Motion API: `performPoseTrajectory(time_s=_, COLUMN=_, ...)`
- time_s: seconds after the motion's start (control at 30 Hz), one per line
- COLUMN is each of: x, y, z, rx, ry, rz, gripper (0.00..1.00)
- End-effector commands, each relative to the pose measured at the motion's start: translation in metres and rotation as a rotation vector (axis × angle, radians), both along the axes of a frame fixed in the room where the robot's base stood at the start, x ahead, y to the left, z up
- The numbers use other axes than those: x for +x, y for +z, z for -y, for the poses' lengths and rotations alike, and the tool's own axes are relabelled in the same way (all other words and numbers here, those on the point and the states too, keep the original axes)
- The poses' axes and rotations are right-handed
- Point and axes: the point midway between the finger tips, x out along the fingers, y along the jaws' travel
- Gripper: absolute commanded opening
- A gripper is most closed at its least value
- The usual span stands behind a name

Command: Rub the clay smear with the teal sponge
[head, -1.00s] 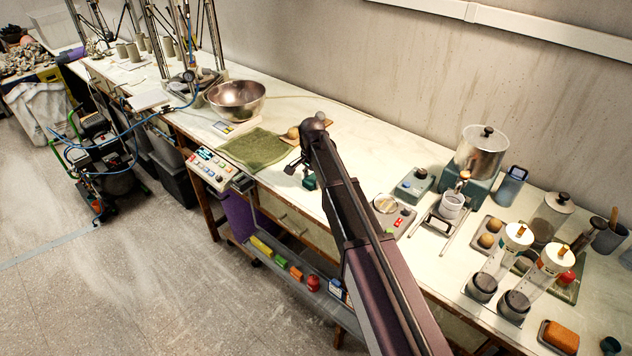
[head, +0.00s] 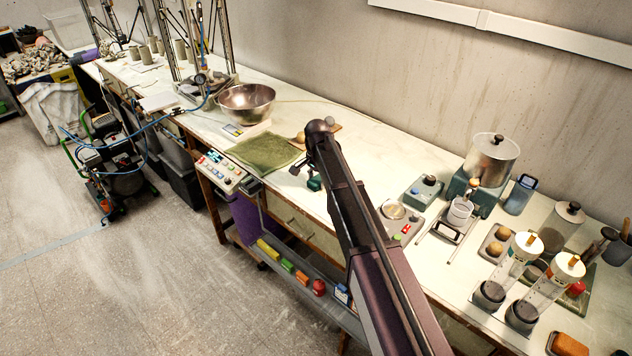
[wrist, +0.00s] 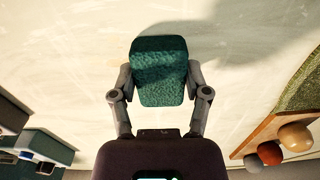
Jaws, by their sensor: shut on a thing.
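The teal sponge (wrist: 160,72) is held between the two grey fingers of my gripper (wrist: 160,88) in the wrist view. The fingers press on its left and right sides. In the head view the sponge (head: 315,183) shows just below the end of my arm, over the front part of the white worktop (head: 375,165). I cannot tell whether it touches the surface. I cannot make out the clay smear clearly in either view; the pale worktop around the sponge shows only faint marks and a shadow, and my arm hides part of the bench.
A green cloth (head: 262,152) and steel bowl (head: 246,103) lie left of my gripper. A wooden board with small balls (wrist: 268,135) is close by. A control box (head: 220,172) hangs at the front edge.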

Motion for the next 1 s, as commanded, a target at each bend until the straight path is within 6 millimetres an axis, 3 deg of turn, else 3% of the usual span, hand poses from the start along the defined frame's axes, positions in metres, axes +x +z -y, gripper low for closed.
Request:
performPoseTrajectory(time_s=0.43, x=0.001, y=-0.001, z=0.007, rx=-0.008, ry=-0.004, rz=0.006, gripper=0.23)
performPoseTrajectory(time_s=1.0, x=-0.021, y=0.001, z=0.031, rx=-0.006, ry=-0.003, rz=0.002, gripper=0.23)
